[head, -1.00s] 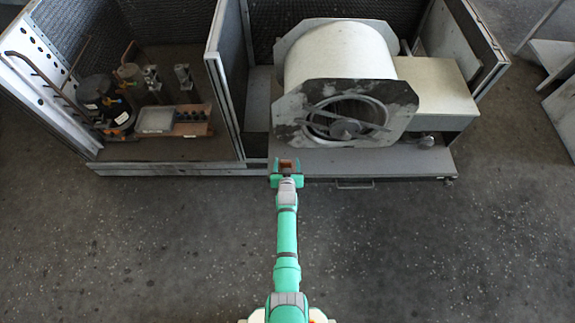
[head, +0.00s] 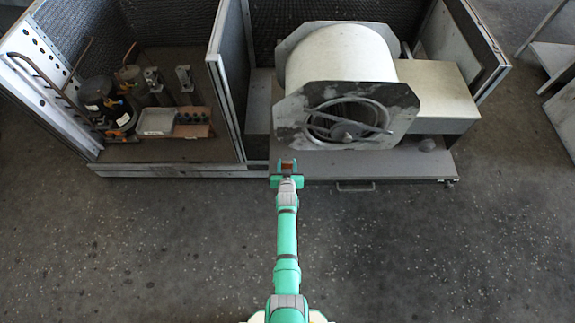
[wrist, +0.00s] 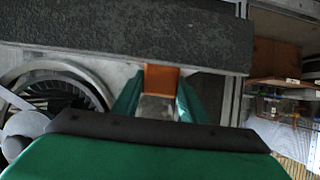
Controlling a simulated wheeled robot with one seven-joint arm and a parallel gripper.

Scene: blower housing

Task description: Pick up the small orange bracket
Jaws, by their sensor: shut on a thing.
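The small orange bracket (head: 288,162) is at the front edge of the platform, left of the blower. It also shows in the wrist view as an orange-brown piece (wrist: 161,77) at the far end of the fingers. My green gripper (head: 287,168) reaches it from the front and is shut on it, with one finger on each side. In the wrist view the gripper (wrist: 158,95) shows both fingers close beside the bracket. Its lower part is hidden, and I cannot tell whether it rests on the platform.
The blower housing (head: 340,55) with dark, patchy end plates stands on the grey platform (head: 360,164), close to the right of my gripper. A divider wall (head: 224,90) stands to the left. Beyond it, a compartment holds pipes and fittings. The floor (head: 150,250) in front is clear.

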